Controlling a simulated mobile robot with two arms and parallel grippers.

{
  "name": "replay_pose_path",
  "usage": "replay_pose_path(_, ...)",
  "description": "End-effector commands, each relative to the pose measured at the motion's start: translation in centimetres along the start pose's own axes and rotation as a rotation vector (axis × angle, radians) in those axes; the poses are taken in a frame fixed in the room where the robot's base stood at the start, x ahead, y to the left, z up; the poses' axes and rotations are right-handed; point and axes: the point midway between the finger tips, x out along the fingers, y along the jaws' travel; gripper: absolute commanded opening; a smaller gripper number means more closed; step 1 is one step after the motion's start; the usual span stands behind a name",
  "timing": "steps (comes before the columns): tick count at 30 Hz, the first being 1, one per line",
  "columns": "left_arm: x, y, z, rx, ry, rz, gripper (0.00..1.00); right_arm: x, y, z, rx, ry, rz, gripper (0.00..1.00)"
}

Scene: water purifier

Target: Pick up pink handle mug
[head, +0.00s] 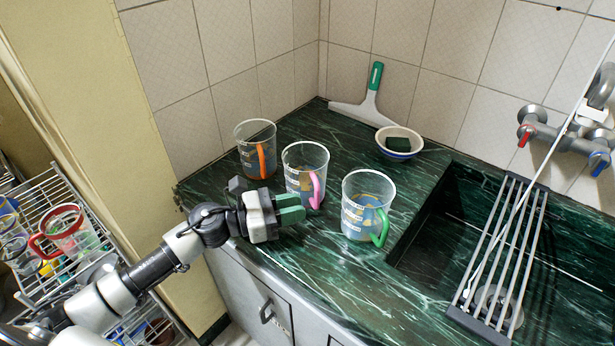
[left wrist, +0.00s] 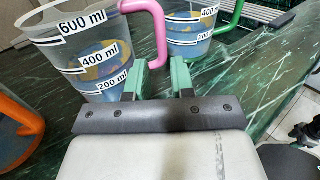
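The clear measuring mug with the pink handle (head: 301,160) stands upright on the green marble counter, between two similar mugs. Its pink handle (head: 316,190) faces the counter's front. In the left wrist view the mug body (left wrist: 75,38) is at upper left, and the pink handle (left wrist: 156,30) curves down toward the gap between my green fingertips. My left gripper (head: 291,208) is open, low beside the mug at the handle; it also shows in the left wrist view (left wrist: 158,78). Contact with the handle cannot be told. My right gripper is not in view.
An orange-handled mug (head: 255,145) stands at the back left and a green-handled mug (head: 366,205) close on the right. Behind are a bowl with a sponge (head: 399,142) and a squeegee (head: 372,90). The sink with a rack (head: 505,250) is at right; a wire shelf (head: 45,190) is at left.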

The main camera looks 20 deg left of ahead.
Motion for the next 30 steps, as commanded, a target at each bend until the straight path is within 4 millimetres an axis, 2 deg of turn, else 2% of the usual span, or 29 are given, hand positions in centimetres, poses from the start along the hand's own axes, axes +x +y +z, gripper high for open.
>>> replay_pose_path(9,4.4,-0.3,0.2,-0.003,-0.004,0.001,0.23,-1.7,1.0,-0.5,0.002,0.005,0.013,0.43)
replay_pose_path(13,5.0,-0.3,0.0,-0.002,-0.001,0.001,0.23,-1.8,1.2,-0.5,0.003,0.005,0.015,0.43)
replay_pose_path(19,5.0,-0.3,-0.1,-0.002,-0.001,0.001,0.23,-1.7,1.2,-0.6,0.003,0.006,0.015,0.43)
replay_pose_path(24,5.0,-0.3,-0.1,-0.002,-0.001,0.001,0.00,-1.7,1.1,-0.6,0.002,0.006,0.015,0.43)
replay_pose_path(30,5.0,-0.3,0.1,0.000,-0.003,0.001,0.00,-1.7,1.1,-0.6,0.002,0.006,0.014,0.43)
